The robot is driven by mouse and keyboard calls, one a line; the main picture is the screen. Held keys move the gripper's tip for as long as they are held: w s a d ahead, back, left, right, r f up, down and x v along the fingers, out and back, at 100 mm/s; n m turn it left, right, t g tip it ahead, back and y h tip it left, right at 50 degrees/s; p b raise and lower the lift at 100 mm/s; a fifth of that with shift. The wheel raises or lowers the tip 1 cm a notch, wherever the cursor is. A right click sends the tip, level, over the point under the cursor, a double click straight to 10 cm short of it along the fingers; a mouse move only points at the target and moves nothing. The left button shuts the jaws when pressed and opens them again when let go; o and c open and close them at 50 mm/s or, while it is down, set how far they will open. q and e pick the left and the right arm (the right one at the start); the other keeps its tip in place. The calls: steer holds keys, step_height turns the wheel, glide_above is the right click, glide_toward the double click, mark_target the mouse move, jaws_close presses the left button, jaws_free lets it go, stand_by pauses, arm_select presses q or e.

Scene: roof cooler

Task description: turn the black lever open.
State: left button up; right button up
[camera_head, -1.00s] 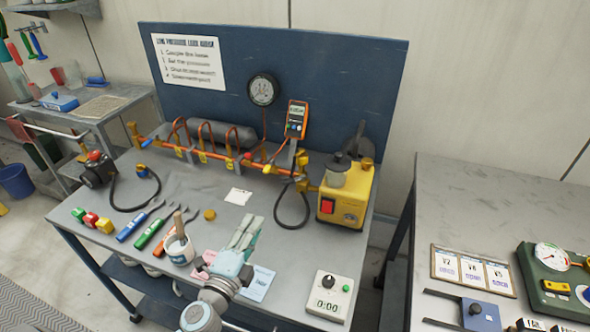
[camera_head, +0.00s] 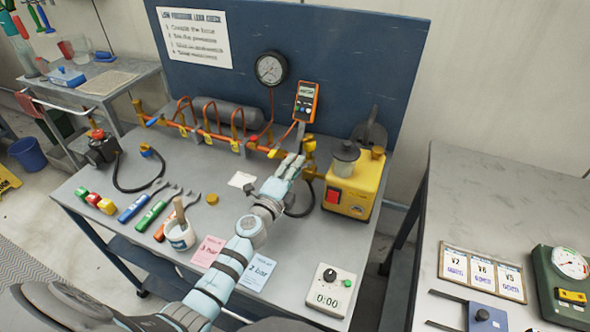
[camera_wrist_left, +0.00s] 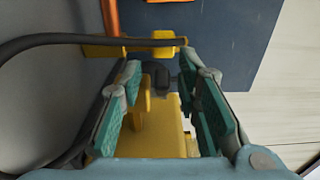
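My left gripper (camera_head: 292,165) is over the back right of the bench, by the right end of the orange pipe manifold (camera_head: 228,141) and left of the yellow pump (camera_head: 352,192). In the left wrist view its teal fingers (camera_wrist_left: 158,95) are spread with a gap between them. A small dark piece (camera_wrist_left: 156,76) shows in that gap, beyond yellow parts (camera_wrist_left: 160,130); it may be the black lever, but I cannot be sure. I cannot single out the lever in the head view, where the gripper covers part of that area. My right gripper is out of view.
A black hose (camera_wrist_left: 40,44) crosses the left wrist view. A gauge (camera_head: 271,69) and an orange meter (camera_head: 306,101) are above the manifold. A white cup (camera_head: 180,236), several coloured tools and a timer (camera_head: 328,290) lie towards the front of the bench.

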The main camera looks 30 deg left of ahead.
arm_select(q)
steer(key=shift+r, duration=0.15)
jaws_close()
steer(key=shift+w+a+m+h, duration=0.1)
steer(key=shift+m+h, duration=0.2)
steer(key=shift+h, duration=0.2)
steer(key=h, duration=0.1)
steer(key=m+h+b, duration=0.1)
steer(key=m+h, duration=0.1)
steer(key=shift+w+a+f+g+h+b, duration=0.2)
steer(key=shift+w+a+g+h+b, duration=0.1)
steer(key=shift+w+a+h, duration=0.1)
steer(key=m+g+h+b, duration=0.1)
steer(key=h+b, duration=0.1)
steer(key=w+m+g+h+b, duration=0.1)
steer(key=m+h+b, duration=0.1)
steer(key=m+g+h+b, duration=0.1)
steer(key=m+h+b, duration=0.1)
steer(key=shift+w+a, duration=0.2)
steer(key=shift+w, duration=0.1)
steer(key=shift+r, duration=0.1)
